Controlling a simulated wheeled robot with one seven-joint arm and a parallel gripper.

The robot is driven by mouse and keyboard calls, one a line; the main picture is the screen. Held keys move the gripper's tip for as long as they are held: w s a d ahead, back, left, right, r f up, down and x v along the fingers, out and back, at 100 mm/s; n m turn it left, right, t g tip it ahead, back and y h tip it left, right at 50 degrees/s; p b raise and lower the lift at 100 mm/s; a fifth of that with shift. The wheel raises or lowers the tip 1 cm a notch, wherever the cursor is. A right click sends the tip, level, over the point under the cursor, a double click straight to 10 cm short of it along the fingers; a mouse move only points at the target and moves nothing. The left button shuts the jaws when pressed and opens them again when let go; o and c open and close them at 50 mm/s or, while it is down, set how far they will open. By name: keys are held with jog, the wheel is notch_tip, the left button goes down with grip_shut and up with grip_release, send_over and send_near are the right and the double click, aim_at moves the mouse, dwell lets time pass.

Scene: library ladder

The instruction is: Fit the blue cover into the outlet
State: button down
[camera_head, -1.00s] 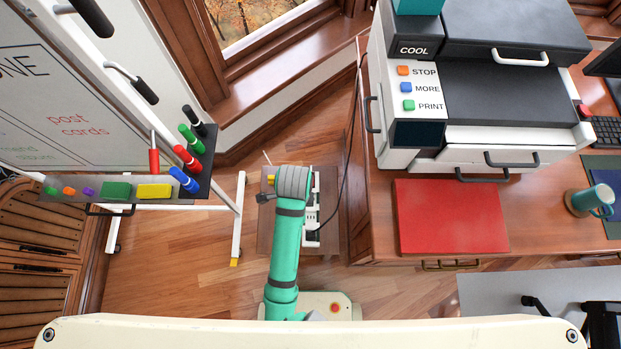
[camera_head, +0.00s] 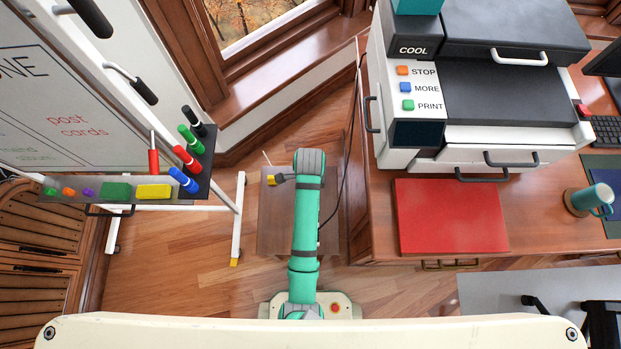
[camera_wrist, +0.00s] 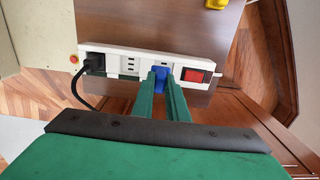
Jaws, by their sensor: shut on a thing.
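The power strip (camera_wrist: 133,66) lies on a brown board and is white, with a black plug (camera_wrist: 96,62) at its left end and a red switch (camera_wrist: 194,75) at its right. My gripper (camera_wrist: 161,80) is shut on the blue cover (camera_wrist: 160,70), which shows between the fingertips at the strip's face. I cannot tell whether the cover is seated in the outlet or only against it. In the head view my arm (camera_head: 305,215) hides the strip, the cover and the fingertips.
A black cable (camera_wrist: 82,92) runs from the plug; it also shows in the head view (camera_head: 345,160). The desk (camera_head: 375,220) with a printer (camera_head: 480,90) is to the right, and a whiteboard stand (camera_head: 238,215) is to the left. A yellow object (camera_head: 271,180) sits on the board.

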jog(key=shift+w+d+f, duration=0.1)
jog(key=shift+w+f, duration=0.1)
jog(key=shift+f, duration=0.15)
jog(key=shift+w+f, duration=0.15)
jog(key=shift+f, duration=1.5)
jog(key=c, duration=1.7)
grip_release()
jog(key=shift+f, duration=0.1)
jog(key=shift+c, duration=0.2)
